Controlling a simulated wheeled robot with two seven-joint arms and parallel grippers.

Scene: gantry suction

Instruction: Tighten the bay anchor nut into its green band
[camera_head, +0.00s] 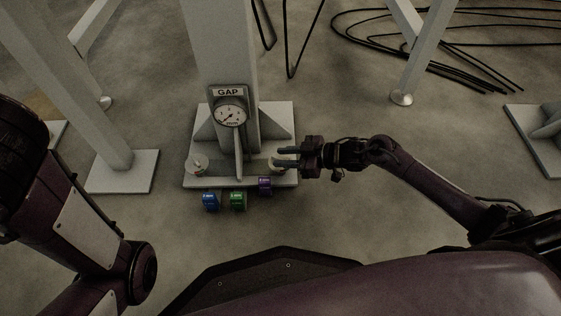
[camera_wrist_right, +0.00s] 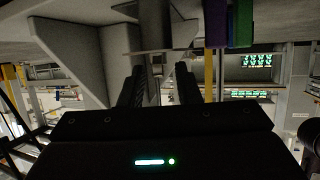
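The bay anchor nut appears to be the pale round fitting (camera_head: 274,163) at the right end of the column's base plate (camera_head: 225,181). My right gripper (camera_head: 284,157) reaches it from the right, its two dark fingers apart and their tips at the fitting. In the right wrist view the fingers (camera_wrist_right: 159,80) also stand apart, below a grey plate; whether they touch the nut I cannot tell. The GAP gauge (camera_head: 231,115) on the column has a white dial with a dark needle pointing to the lower left. Its green band is too small to make out. My left gripper is out of view.
A similar fitting (camera_head: 197,163) sits at the plate's left end. Blue (camera_head: 210,201), green (camera_head: 238,200) and purple (camera_head: 265,186) blocks line the plate's front edge. Grey frame legs stand left and right. Black cables (camera_head: 455,60) lie on the floor at back right.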

